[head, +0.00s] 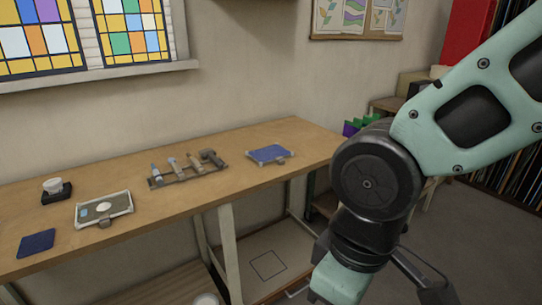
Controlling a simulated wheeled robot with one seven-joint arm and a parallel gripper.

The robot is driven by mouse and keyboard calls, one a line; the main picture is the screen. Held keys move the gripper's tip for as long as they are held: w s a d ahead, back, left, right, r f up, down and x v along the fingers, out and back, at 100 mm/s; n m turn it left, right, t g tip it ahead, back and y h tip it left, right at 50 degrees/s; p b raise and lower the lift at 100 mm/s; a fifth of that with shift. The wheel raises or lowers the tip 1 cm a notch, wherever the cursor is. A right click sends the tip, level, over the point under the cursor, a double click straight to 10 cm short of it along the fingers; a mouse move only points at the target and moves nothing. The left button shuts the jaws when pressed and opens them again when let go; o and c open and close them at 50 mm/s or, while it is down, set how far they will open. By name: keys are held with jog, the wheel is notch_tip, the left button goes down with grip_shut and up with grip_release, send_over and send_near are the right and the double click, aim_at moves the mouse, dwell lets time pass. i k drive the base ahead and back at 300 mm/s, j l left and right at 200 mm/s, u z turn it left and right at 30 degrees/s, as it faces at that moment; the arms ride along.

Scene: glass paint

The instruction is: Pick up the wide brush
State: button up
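A small rack (186,178) stands on the wooden workbench, a little right of its middle, and holds several tools side by side. The tools are too small to tell surely which is the wide brush; the rightmost tool (212,158) is dark with a broad head, and the others are slimmer with pale or bluish ends. My gripper (385,289) hangs low at the bottom right, in front of the bench and well apart from the rack. It is partly cut off by the picture's lower edge, and its fingertips do not show clearly.
On the workbench (140,224) are a blue panel (270,153) right of the rack, and a framed tray (104,208), a white-lidded jar (53,187) and a dark blue pad (36,243) left of it. Bare benchtop lies between them. A lower shelf (285,262) sits beneath.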

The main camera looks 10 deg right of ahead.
aim_at(210, 154)
jog(key=i+j, duration=0.2)
jog(key=j, duration=0.2)
jog(key=i+j, duration=0.15)
jog(key=j, duration=0.25)
jog(key=i+j, duration=0.2)
jog(key=j, duration=0.25)
jog(key=i+j, duration=0.2)
jog(key=j, duration=0.2)
jog(key=i+j, duration=0.15)
jog(key=j, duration=0.25)
jog(key=u, duration=0.05)
